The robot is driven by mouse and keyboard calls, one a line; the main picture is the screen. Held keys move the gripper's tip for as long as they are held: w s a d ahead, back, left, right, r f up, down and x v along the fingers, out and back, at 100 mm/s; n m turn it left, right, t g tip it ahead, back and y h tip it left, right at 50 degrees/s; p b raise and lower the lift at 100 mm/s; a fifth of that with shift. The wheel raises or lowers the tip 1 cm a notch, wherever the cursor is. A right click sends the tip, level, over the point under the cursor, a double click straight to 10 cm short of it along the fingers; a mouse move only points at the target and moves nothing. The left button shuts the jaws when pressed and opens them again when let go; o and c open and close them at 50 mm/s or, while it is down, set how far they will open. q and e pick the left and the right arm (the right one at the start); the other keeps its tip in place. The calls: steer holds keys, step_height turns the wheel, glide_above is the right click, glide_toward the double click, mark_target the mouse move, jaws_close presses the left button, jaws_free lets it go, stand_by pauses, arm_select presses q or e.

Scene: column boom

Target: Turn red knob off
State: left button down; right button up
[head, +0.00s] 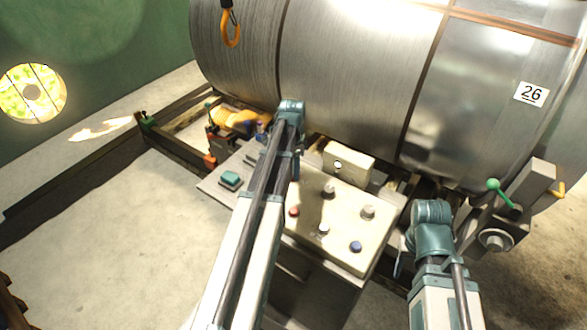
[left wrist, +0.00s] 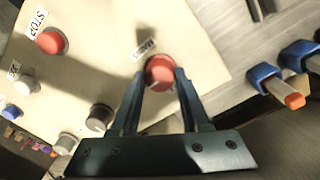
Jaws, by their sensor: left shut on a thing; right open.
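In the left wrist view a round red knob (left wrist: 160,72) sits on the cream control panel (left wrist: 200,55), beside a small label that reads roughly "MAIN". My left gripper (left wrist: 160,80) is shut on it, one finger on each side. A second red button (left wrist: 50,40), labelled STOP, stands apart on the panel; a red button also shows in the head view (head: 293,211). My right gripper (head: 398,262) is low beside the panel's right side, apart from it, its jaws mostly hidden by my arm.
White knobs (head: 368,211) and a blue button (head: 356,246) stand on the panel. A large metal coil (head: 345,80) lies close behind it. A lever with a green ball (head: 493,184) stands at right. Blue handles (left wrist: 265,75) lie near my left gripper. Floor at left is clear.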

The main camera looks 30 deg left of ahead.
arm_select(q)
steer(key=n, duration=1.4)
steer(key=shift+n+t, duration=0.3)
steer(key=shift+n, duration=1.6)
steer(key=shift+c, duration=1.9)
jaws_free()
